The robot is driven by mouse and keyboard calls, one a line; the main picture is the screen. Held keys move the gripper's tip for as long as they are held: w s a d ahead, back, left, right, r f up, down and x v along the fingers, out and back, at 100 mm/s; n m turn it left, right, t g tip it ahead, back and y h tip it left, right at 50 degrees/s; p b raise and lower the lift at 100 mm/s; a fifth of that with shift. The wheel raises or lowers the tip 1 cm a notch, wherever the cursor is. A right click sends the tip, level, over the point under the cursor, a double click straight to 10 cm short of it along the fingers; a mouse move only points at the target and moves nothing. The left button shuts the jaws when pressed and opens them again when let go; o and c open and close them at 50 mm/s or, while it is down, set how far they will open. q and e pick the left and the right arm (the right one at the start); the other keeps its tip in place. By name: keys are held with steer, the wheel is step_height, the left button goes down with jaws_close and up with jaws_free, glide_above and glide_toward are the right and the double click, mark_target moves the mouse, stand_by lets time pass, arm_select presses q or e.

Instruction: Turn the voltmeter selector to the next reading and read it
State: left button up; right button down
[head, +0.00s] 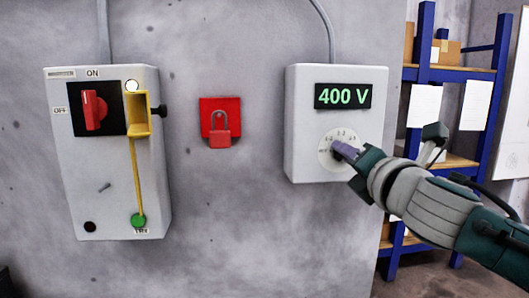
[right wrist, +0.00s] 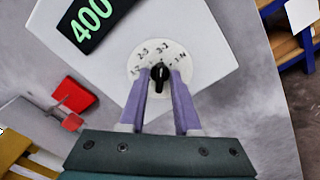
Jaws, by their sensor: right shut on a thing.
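The voltmeter is a white wall box (head: 302,130) on the right side of the head view. Its dark display (head: 343,96) reads 400 V in green. Below it is a round white dial plate (head: 326,153) with printed markings. In the right wrist view the black selector knob (right wrist: 159,77) sits at the dial's middle, between the purple fingers of my right gripper (right wrist: 160,85). My right gripper, also in the head view (head: 346,152), is shut on the knob. The fingers hide the knob in the head view. My left gripper is not in view.
A grey switch box (head: 108,190) with a red rotary handle (head: 94,110), yellow bracket and green button hangs at left. A red padlock (head: 220,130) on a red plate is between the boxes. Blue shelving (head: 418,75) stands at right. The wall between is otherwise clear.

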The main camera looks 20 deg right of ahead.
steer(key=shift+m, duration=4.5)
steer(key=c, duration=0.9)
jaws_free()
steer(key=shift+c, duration=0.2)
